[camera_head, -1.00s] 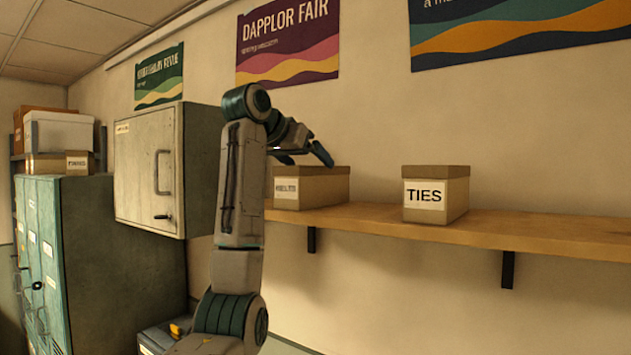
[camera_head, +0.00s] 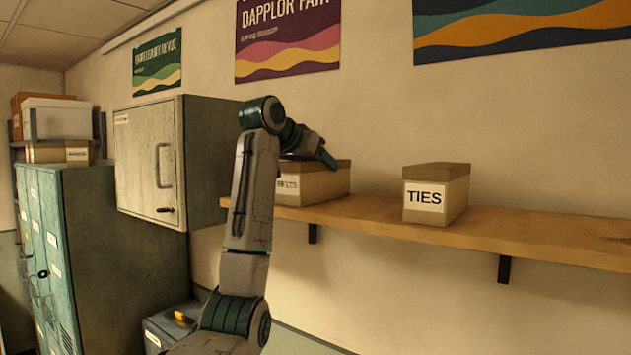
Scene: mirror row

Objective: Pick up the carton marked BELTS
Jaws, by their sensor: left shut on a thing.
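A brown carton (camera_head: 318,186) stands on the wall shelf, behind my left arm. It has a white label, partly hidden by my arm, and I cannot read it for certain. My left gripper (camera_head: 326,158) is at the top of this carton and is shut on it; the fingers are only partly visible. A second brown carton, marked TIES (camera_head: 455,194), stands apart to the right on the same shelf. No label clearly reads BELTS. My right gripper is not in view.
The wooden shelf (camera_head: 545,232) is bare between the cartons and right of TIES. A grey wall cabinet (camera_head: 150,170) is left of my arm. Green lockers (camera_head: 60,250) stand further left, with boxes (camera_head: 58,118) behind them. A grey toolbox (camera_head: 165,325) sits low by my arm.

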